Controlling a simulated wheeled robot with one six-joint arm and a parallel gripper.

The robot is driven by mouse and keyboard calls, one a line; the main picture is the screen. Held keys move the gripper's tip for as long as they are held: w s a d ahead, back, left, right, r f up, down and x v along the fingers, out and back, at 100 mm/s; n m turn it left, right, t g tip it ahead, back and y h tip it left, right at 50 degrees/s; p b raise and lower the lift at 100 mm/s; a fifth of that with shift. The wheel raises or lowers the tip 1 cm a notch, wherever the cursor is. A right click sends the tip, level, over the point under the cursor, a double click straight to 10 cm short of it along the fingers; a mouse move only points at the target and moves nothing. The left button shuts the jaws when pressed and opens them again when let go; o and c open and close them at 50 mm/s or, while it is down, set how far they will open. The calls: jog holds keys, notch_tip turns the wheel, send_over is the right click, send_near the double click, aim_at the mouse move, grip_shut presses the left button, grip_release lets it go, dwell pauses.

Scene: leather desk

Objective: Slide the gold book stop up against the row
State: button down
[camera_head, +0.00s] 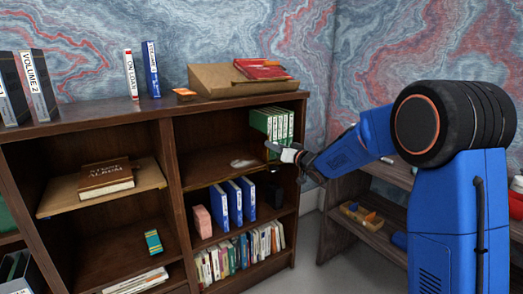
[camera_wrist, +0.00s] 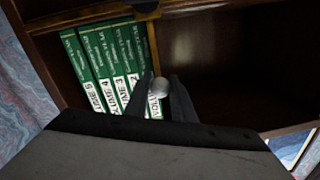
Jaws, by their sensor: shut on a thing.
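The row of green books (camera_wrist: 103,62) stands on the upper right shelf; it also shows in the head view (camera_head: 262,121). Their white spine labels carry volume numbers. A narrow gold-brown upright strip, which looks like the gold book stop (camera_wrist: 152,42), stands along the row's right side. Whether it touches the last book cannot be made out. My gripper (camera_wrist: 158,88) is at the front of the row's right end, its dark fingers shut around a pale round knob (camera_wrist: 160,87) that seems to belong to the stop. In the head view my gripper (camera_head: 274,150) is just below the green books.
The dark shelf interior right of the strip is empty in the wrist view. A pale flat object (camera_head: 243,162) lies on the same shelf, left of my gripper. Blue binders (camera_head: 234,201) stand one shelf below. The bookcase's right side panel (camera_head: 298,140) is close to my arm.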

jog(key=shift+w+d+r, duration=0.1)
jog(key=shift+w+d, duration=0.3)
jog(key=shift+d, duration=0.2)
jog(key=shift+w+d, duration=0.4)
jog(key=shift+d, duration=0.2)
jog(key=c, duration=1.5)
grip_release()
jog(key=v, duration=1.7)
jog(key=shift+s+d, duration=0.15)
jog(key=shift+d, duration=0.05)
